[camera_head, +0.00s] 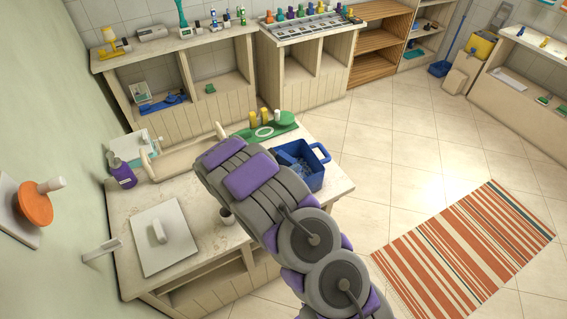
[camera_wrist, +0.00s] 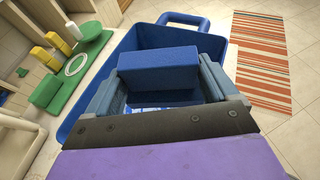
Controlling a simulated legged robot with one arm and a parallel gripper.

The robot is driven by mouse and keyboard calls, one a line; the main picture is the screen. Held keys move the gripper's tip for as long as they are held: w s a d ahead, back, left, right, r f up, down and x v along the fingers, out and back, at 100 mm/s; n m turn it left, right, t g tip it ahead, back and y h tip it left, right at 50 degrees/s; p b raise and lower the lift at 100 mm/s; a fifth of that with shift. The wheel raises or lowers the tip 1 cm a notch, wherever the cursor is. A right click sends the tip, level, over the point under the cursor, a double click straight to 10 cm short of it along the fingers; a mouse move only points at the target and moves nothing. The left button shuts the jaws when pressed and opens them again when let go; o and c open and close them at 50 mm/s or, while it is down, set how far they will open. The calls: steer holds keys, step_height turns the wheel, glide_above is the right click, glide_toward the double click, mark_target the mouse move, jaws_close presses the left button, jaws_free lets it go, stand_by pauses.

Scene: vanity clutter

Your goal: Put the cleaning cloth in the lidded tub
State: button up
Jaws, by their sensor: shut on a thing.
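The blue tub (camera_head: 314,181) stands on the right part of the near counter, with its top open and handles at its sides. In the wrist view the tub (camera_wrist: 196,42) lies around and below my gripper (camera_wrist: 162,85). My gripper is shut on a blue, block-shaped folded thing, seemingly the cleaning cloth (camera_wrist: 158,58). The cloth is held over the tub's opening; I cannot tell whether it touches the tub's floor. In the head view my arm hides most of the gripper and the cloth cannot be made out. No lid is clear on the tub.
A purple bottle (camera_head: 122,172) and a white board (camera_head: 164,238) are on the counter's left. A striped rug (camera_head: 465,245) lies on the clear floor at right.

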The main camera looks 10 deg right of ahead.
steer(key=shift+a, duration=0.15)
steer(key=shift+f, duration=0.2)
steer(key=shift+d+f, duration=0.1)
steer(key=shift+d, duration=0.1)
steer(key=o, duration=0.8)
steer(key=shift+d+f, duration=0.1)
steer(key=shift+d, duration=0.15)
steer(key=shift+o, duration=1)
steer(key=shift+d, duration=0.25)
steer(key=shift+a+r, duration=0.4)
steer(key=shift+a, duration=0.1)
steer(key=p+v, duration=0.1)
steer(key=v, duration=1.1)
steer(key=s+d+r+m+g, duration=0.9)
steer(key=s+d+r+m, duration=0.7)
steer(key=d, duration=0.3)
steer(key=s+r+m+g+y, duration=0.1)
steer(key=s+r+m+y, duration=0.1)
steer(key=s, duration=0.4)
steer(key=s+r+m+g+y, duration=0.1)
steer(key=s+r+m+y, duration=0.15)
steer(key=s, duration=0.35)
steer(key=s+a+r+m+y, duration=0.1)
steer(key=s+a+m+y, duration=0.5)
steer(key=s+a, duration=0.3)
steer(key=s, duration=0.4)
steer(key=shift+s+a, duration=0.2)
steer(key=shift+a, duration=0.05)
